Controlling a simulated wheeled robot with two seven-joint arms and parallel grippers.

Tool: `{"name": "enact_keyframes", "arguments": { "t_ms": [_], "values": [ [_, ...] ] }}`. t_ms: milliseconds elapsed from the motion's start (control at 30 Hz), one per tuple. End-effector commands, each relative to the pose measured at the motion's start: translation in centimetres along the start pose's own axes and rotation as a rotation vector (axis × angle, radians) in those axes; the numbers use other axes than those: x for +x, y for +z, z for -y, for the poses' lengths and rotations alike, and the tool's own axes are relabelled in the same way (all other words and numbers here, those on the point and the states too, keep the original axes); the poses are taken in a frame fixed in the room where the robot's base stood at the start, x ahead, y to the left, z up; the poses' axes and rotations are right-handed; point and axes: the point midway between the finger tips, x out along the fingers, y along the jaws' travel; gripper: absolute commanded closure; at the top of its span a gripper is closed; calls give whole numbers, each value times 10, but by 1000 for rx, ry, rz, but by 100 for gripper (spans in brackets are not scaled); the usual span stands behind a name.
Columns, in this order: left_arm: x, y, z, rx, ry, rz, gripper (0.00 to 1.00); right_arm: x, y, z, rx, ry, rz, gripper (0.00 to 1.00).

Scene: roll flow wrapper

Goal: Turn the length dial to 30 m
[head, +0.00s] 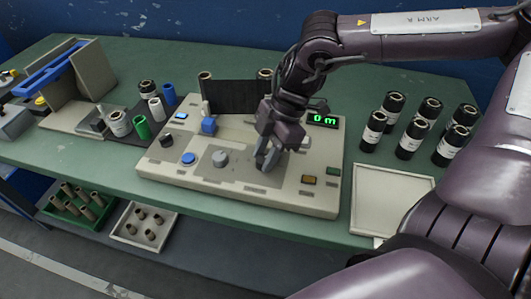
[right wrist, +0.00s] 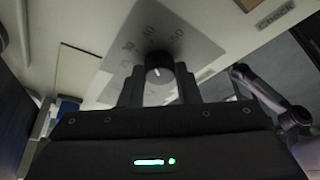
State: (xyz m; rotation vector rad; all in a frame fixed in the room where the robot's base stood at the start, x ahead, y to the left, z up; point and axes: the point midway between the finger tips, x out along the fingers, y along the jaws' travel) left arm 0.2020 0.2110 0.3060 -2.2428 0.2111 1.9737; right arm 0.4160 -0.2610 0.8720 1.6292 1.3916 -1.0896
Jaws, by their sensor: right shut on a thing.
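The length dial (right wrist: 158,68) shows in the right wrist view as a dark round knob with a light pointer mark on its face. In the head view my right gripper (head: 266,160) reaches down to the machine panel (head: 185,172) and hides the dial. The green display (head: 323,119) reads 0 m.
Several black rolls (head: 409,138) stand at the right, behind an empty pale tray (head: 392,200).

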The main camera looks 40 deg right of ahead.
Motion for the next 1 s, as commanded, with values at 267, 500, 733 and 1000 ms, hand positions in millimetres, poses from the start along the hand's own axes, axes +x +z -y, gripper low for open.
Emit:
{"name": "enact_keyframes", "arguments": {
  "t_ms": [267, 500, 733, 1000],
  "values": [
    [-5, -26, 2, -3, -3, -22, 100, 2, 1, -2, -171, -69, 5, 93],
    [-10, -41, 2, -4, -3, -29, 100, 2, 0, -3, -348, -144, 4, 93],
    [-14, -50, 2, -5, -3, -34, 100, 1, -1, -4, -487, -201, 2, 93],
    [-18, -55, 1, -3, 0, -35, 100, 1, -1, -4, -576, -239, 0, 93]
  ]
}}
